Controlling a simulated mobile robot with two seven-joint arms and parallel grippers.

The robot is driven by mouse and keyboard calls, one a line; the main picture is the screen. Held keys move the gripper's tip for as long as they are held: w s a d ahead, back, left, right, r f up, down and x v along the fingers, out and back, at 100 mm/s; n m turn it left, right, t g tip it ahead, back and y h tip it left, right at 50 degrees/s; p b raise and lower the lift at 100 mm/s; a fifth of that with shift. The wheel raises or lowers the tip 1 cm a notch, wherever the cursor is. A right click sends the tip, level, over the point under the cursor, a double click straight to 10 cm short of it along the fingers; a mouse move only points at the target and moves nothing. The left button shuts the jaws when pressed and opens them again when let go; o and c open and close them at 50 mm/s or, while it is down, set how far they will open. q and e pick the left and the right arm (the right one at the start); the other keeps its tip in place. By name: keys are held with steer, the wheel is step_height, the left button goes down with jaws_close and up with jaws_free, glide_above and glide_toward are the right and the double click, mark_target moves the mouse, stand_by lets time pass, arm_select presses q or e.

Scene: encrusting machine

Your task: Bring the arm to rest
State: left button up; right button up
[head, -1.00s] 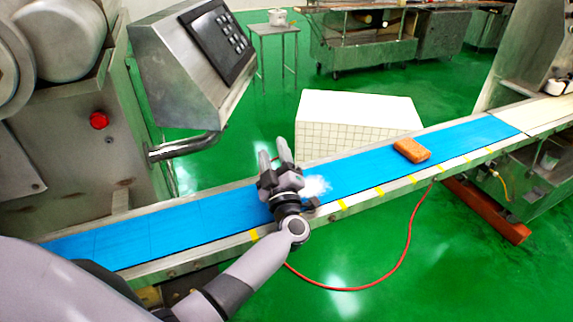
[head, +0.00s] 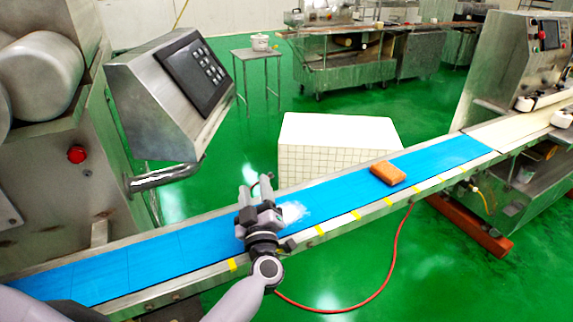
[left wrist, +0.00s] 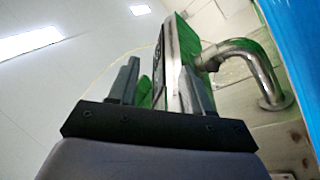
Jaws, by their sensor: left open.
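My left gripper (head: 255,193) is over the blue conveyor belt (head: 340,190), its fingers pointing away from me. It is open and empty. In the left wrist view its two fingers (left wrist: 155,85) stand apart, with the edge of the control panel and a bent metal pipe (left wrist: 250,65) behind them. A white powdery patch (head: 293,212) lies on the belt just right of the gripper. An orange-brown block (head: 388,173) lies on the belt further right, apart from the gripper. My right gripper is in neither view.
A steel machine with a red button (head: 77,154) and a tilted control panel (head: 190,75) stands at the left. A white tiled box (head: 335,145) is behind the belt. A red hose (head: 345,308) hangs in front. Another machine (head: 525,60) stands at the right end.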

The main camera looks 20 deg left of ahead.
arm_select(q)
steer(key=shift+d, duration=0.1)
steer(key=s+d+f+m+g+h, duration=0.15)
steer(key=s+d+m+h, duration=0.25)
steer(key=d+m+h, duration=0.4)
steer(key=s+d+f+m+h, duration=0.2)
steer(key=s+d+m+h, duration=0.2)
steer(key=d+m+h, duration=0.45)
steer(key=s+a+f+g+y, duration=0.2)
steer(key=s+a+g, duration=0.2)
steer(key=s, duration=0.4)
steer(key=s+a+f+g+y, duration=0.1)
steer(key=s+a+f+g, duration=0.25)
steer(key=s, duration=0.35)
steer(key=s+a+f+g+y, duration=0.25)
steer(key=s+g, duration=0.25)
steer(key=s, duration=0.3)
steer(key=w+d+f+t+h+p, duration=0.1)
steer(key=w+d+f+t+h, duration=0.1)
steer(key=w+f+t, duration=0.4)
steer(key=shift+w+d+f+t+h, duration=0.15)
steer(key=shift+d+f+t+h, duration=0.2)
steer(key=shift+f+t, duration=0.4)
